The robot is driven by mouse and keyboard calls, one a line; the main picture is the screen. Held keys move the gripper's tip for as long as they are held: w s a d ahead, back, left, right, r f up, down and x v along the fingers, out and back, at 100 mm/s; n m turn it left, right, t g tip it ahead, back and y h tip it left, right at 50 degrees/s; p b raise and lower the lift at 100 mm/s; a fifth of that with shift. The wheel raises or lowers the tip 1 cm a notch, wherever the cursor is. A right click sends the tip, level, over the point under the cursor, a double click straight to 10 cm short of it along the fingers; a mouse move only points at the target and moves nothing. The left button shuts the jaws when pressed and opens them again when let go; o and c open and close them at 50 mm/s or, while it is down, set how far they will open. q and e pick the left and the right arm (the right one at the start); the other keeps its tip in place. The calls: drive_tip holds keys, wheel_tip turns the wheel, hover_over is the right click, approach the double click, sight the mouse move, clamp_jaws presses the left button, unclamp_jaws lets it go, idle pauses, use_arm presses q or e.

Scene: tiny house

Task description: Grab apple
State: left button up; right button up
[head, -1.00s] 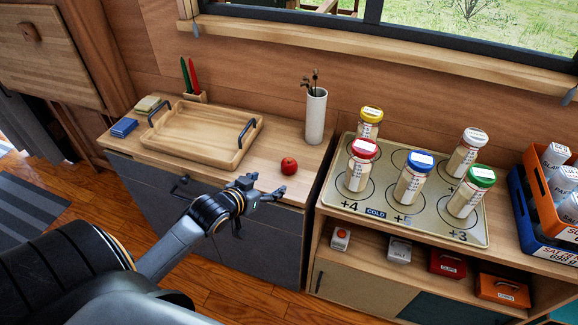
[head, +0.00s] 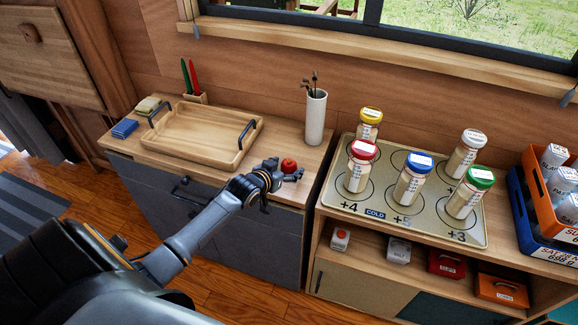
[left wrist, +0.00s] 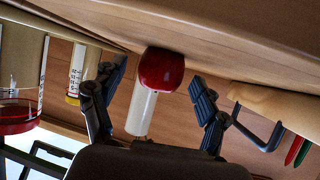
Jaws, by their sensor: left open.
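The red apple (head: 289,166) rests on the wooden counter top (head: 312,160), near its front edge and right of the tray. My left gripper (head: 284,172) is at the apple, its fingers reaching around it in the head view. In the left wrist view, the apple (left wrist: 161,69) sits between the two spread fingers of my left gripper (left wrist: 162,95), with gaps on both sides. The gripper is open and holds nothing. My right gripper is not in view.
A wooden tray (head: 190,140) with dark handles stands to the left on the counter. A white vase (head: 315,117) stands behind the apple. Several jars stand on a mat (head: 340,190) on the right cabinet. A blue crate (head: 520,215) is at far right.

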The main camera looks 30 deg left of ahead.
use_arm(q)
drive_tip(key=shift+x, duration=1)
drive_tip(key=shift+s, duration=0.1)
drive_tip(key=c, duration=1.2)
drive_tip(key=shift+c, duration=0.2)
drive_tip(key=shift+r, duration=0.15)
